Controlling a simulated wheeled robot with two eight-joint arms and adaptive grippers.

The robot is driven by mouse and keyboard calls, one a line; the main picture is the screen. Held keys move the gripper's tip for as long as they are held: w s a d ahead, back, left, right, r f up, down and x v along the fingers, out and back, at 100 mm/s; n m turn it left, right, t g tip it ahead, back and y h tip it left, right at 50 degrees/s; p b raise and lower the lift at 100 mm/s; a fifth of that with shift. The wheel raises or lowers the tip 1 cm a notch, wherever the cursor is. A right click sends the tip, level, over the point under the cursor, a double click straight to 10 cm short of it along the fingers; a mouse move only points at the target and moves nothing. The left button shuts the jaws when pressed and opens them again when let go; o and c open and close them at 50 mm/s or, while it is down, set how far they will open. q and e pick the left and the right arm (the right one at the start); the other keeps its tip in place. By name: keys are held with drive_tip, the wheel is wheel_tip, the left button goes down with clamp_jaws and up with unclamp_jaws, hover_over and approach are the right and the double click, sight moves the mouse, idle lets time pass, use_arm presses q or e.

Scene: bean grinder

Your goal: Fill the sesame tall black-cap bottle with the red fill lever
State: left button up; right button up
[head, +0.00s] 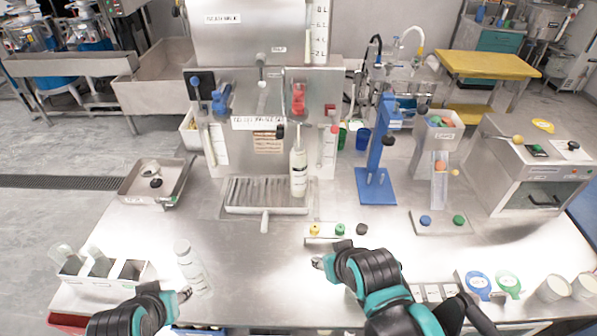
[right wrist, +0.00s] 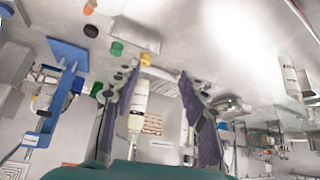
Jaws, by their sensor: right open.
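The machine's red fill lever (head: 298,98) is at its front right. A tall white bottle (head: 298,172) with a narrow top stands upright below it, by the right end of the drip tray (head: 265,209); it also shows between my fingers in the right wrist view (right wrist: 138,105), beyond them. A black cap (head: 362,229) sits on a small strip. A second white bottle (head: 190,267) stands at front left; its label is unreadable. My left gripper (head: 186,294) is beside it, its opening unclear. My right gripper (head: 318,263) is open and empty above the table, in front of the strip; it shows in the wrist view (right wrist: 158,75).
A blue lever (head: 220,100) is on the machine's left. Yellow (head: 314,230) and green (head: 340,229) caps share the strip. A blue stand (head: 378,150) rises right of the tray. A compartment box (head: 100,275) is at front left. The centre table is mostly clear.

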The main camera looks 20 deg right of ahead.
drive_tip(key=shift+c, duration=0.3)
drive_tip(key=shift+w+d, duration=0.1)
drive_tip(key=shift+w, duration=0.05)
drive_tip(key=c, duration=0.6)
drive_tip(key=w+d+n+h, duration=0.1)
drive_tip(key=w+n, duration=0.1)
drive_tip(key=w+d+n+t+h, duration=0.1)
drive_tip(key=w+d, duration=0.1)
drive_tip(key=w+d+r+n+h, duration=0.1)
drive_tip(key=w+d+n, duration=0.1)
drive_tip(key=shift+n+p, duration=0.3)
clamp_jaws()
drive_tip(key=n+t+h, duration=0.3)
drive_tip(key=n+t, duration=0.5)
drive_tip(key=n, duration=1.7)
approach(334, 122)
drive_tip(key=shift+w+d+f+p, duration=0.2)
drive_tip(key=shift+w+f, duration=0.45)
drive_tip(key=shift+f, duration=0.15)
drive_tip(key=shift+w+d+f+p, duration=0.2)
drive_tip(key=shift+w+f, duration=0.5)
drive_tip(key=shift+f, duration=0.1)
